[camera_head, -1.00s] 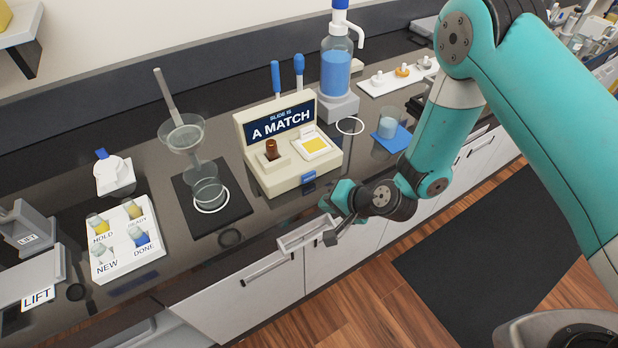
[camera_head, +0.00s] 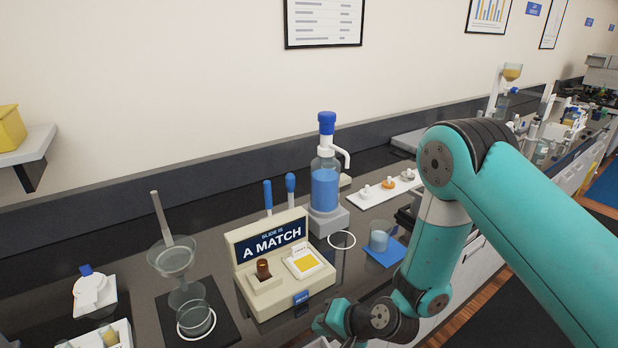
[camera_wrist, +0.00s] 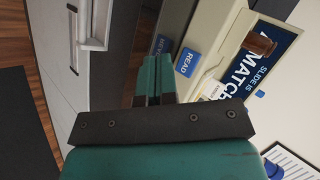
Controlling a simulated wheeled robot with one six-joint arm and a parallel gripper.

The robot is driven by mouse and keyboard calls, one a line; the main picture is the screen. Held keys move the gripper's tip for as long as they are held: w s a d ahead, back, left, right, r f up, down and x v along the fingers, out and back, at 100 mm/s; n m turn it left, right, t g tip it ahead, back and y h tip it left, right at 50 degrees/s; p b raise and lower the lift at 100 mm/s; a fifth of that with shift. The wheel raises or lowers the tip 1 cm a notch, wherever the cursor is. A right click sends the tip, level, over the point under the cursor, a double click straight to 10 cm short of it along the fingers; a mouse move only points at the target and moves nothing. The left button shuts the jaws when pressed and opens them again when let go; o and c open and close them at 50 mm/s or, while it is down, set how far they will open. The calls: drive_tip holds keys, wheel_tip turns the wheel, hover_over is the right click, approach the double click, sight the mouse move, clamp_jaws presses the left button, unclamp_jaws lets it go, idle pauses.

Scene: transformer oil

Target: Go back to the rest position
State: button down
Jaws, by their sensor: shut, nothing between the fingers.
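My teal arm reaches in from the right in the head view, folded at the elbow. My gripper is low in front of the bench edge in that view, its fingertips cut off or hidden. In the wrist view my gripper (camera_wrist: 153,80) is shut, its teal fingers together and empty. The fingers point toward the bench front, beside the comparator box reading "SLIDE IS A MATCH" (camera_head: 291,277). The box also shows at the right of the wrist view (camera_wrist: 222,50), with its blue READ button (camera_wrist: 187,62).
A blue-topped dispenser bottle (camera_head: 325,187) stands behind the box. A funnel over a glass (camera_head: 178,262) is to its left. A beaker on a blue mat (camera_head: 383,256) is to its right, near my forearm. White drawer fronts (camera_wrist: 92,20) lie below the bench edge.

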drive_tip(key=s+d+r+n+g+b, duration=0.1)
drive_tip(key=s+r+n+g, duration=0.15)
drive_tip(key=r, duration=0.65)
drive_tip(key=s+d+r+n+g+b, duration=0.15)
drive_tip(key=r+n, duration=0.25)
drive_tip(key=r, duration=0.4)
drive_tip(key=s+d+r+n+h+b, duration=0.1)
drive_tip(key=s+d+r+n+h, duration=0.1)
drive_tip(key=s+d+r, duration=0.3)
drive_tip(key=s+d+r+n+g+h+b, duration=0.1)
drive_tip(key=s+d+r, duration=0.4)
drive_tip(key=s, duration=0.6)
drive_tip(key=shift+r+n+h, duration=0.25)
drive_tip(key=shift+n+h, duration=0.35)
drive_tip(key=shift+n, duration=0.05)
drive_tip(key=shift+s, duration=0.1)
